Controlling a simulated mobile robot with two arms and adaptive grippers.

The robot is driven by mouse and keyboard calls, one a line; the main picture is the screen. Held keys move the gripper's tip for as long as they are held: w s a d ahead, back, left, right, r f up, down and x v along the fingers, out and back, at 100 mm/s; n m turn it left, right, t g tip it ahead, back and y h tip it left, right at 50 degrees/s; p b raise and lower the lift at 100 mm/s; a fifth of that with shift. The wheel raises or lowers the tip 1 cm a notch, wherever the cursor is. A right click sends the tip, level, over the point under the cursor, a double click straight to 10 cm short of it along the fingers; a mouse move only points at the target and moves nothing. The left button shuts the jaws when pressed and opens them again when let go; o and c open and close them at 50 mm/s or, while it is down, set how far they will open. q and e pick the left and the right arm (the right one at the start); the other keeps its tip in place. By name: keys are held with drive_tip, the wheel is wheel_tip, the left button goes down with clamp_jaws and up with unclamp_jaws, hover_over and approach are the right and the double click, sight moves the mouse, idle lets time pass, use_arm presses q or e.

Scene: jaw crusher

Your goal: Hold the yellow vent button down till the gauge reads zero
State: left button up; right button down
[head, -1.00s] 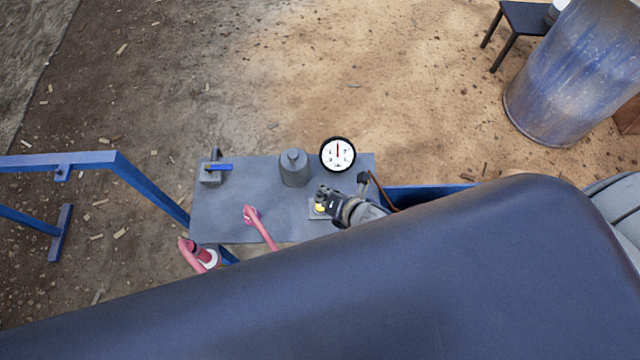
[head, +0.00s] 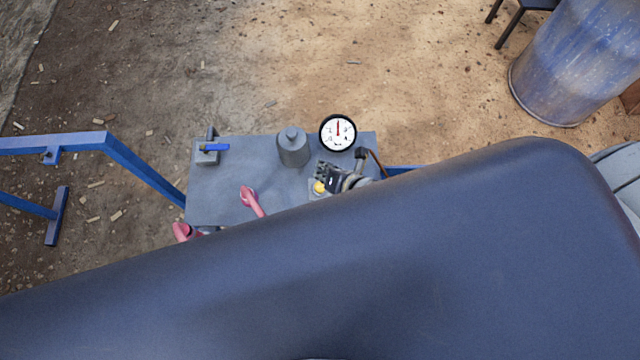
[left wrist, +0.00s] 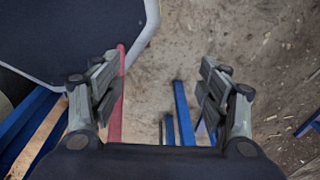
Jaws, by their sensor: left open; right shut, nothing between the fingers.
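The yellow vent button (head: 319,187) sits on a small plate on the grey panel (head: 225,185) in the head view. My right gripper (head: 324,173) is shut and empty at the button, its fingertips beside or just above it; I cannot tell whether they touch it. The round white gauge (head: 338,132) stands at the panel's far edge with its red needle pointing straight up; its numbers are too small to read. My left gripper (left wrist: 160,92) shows in the left wrist view, open, with nothing between its fingers.
A blue rail (head: 140,165) lies left. A blue drum (head: 575,65) stands at upper right.

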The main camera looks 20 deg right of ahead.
wheel_tip(320, 180, down, 4)
drive_tip(key=b, duration=0.3)
drive_tip(key=shift+f+b, duration=0.2)
drive_tip(key=shift+b, duration=0.1)
drive_tip(key=shift+f+b, duration=0.4)
drive_tip(key=shift+f, duration=0.5)
use_arm(q)
drive_tip(key=f, duration=0.2)
drive_tip(key=s+f, duration=0.2)
drive_tip(key=f, duration=0.1)
drive_tip(key=shift+d+f, duration=0.2)
drive_tip(key=shift+f, duration=0.1)
drive_tip(key=shift+w, duration=0.2)
drive_tip(key=shift+w, duration=0.4)
drive_tip(key=shift+s+a, duration=0.1)
drive_tip(key=shift+a, duration=0.05)
use_arm(e)
drive_tip(key=shift+f, duration=0.15)
drive_tip(key=shift+f, duration=0.25)
